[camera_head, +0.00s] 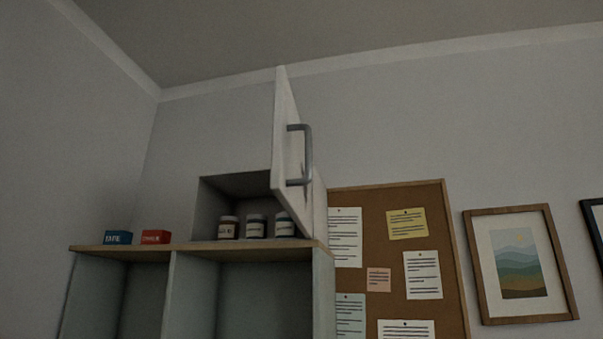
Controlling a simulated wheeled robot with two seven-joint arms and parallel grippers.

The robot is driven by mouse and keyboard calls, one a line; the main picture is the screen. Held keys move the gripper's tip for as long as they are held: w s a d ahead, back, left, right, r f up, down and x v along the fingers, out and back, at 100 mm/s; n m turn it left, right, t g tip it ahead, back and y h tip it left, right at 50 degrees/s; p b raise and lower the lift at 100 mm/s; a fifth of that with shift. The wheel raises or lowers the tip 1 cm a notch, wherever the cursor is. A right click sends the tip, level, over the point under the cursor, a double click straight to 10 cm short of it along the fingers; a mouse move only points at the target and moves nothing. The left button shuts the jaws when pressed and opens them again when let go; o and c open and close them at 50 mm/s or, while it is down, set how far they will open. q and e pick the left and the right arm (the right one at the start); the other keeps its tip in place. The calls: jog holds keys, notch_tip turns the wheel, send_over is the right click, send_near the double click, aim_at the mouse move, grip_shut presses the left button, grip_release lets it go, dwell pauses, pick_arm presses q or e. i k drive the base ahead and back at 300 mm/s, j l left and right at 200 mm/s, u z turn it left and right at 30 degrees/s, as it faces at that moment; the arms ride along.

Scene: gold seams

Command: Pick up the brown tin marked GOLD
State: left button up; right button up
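The left container (228,229) has a pale label with dark lettering too small to read surely. The middle container (256,228) and the right container (284,226) also carry pale labels that I cannot read. The right one is partly hidden by the cabinet door. I cannot tell whether any of them is the brown tin marked GOLD. Neither of my grippers is in view.
The cabinet door (287,140), with a grey handle (307,155), stands open. A blue box (118,238) and a red box (156,237) sit left of the cabinet on the shelf unit's top (85,248). A corkboard (377,230) and a framed picture (476,260) hang to the right.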

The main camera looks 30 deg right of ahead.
aim_at(229, 227)
jog(key=i+j, duration=0.15)
jog(key=j, duration=0.25)
jog(key=i+j+z, duration=0.15)
jog(key=j, duration=0.2)
jog(key=i+j+z, duration=0.15)
jog(key=j, duration=0.2)
jog(key=j+z, duration=0.15)
jog(key=j, duration=0.2)
jog(key=i+j+z, duration=0.15)
jog(key=j, duration=0.25)
jog(key=z, duration=0.85)
